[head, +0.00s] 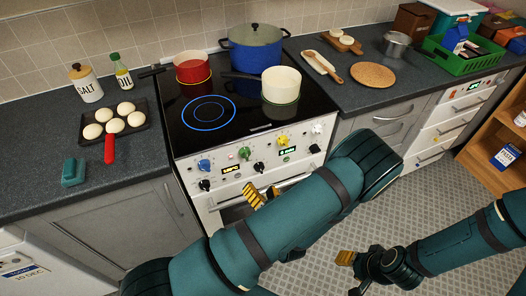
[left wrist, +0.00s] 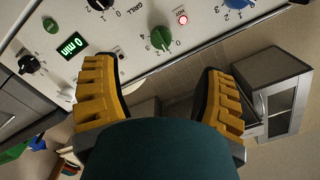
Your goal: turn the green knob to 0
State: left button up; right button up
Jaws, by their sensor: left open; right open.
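The green knob (head: 245,153) is on the white front panel of the stove. It also shows large in the left wrist view (left wrist: 160,38), with numbers printed around it; I cannot tell for certain which number it points to. My left gripper (head: 262,195) is in front of and below the panel. In the left wrist view its yellow fingers are spread wide and empty (left wrist: 157,70), and the knob is beyond the gap between their tips, apart from both. My right gripper (head: 346,258) is low over the floor at the right, open and away from the stove.
Beside the knob are a blue knob (head: 204,165), several black knobs, a red lamp (left wrist: 182,18) and a lit display (left wrist: 72,46). A red pot (head: 192,70), blue pot (head: 256,50) and cream pot (head: 281,86) stand on the hob. The oven handle is below the panel.

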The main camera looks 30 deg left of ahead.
aim_at(247, 157)
pick_arm(q)
jog(key=x, duration=0.4)
jog(key=r+x, duration=0.1)
jog(key=x, duration=0.8)
jog(key=shift+w+a+r, duration=0.1)
jog(key=shift+w+r, duration=0.1)
jog(key=shift+w, duration=0.3)
jog(key=c, duration=1.2)
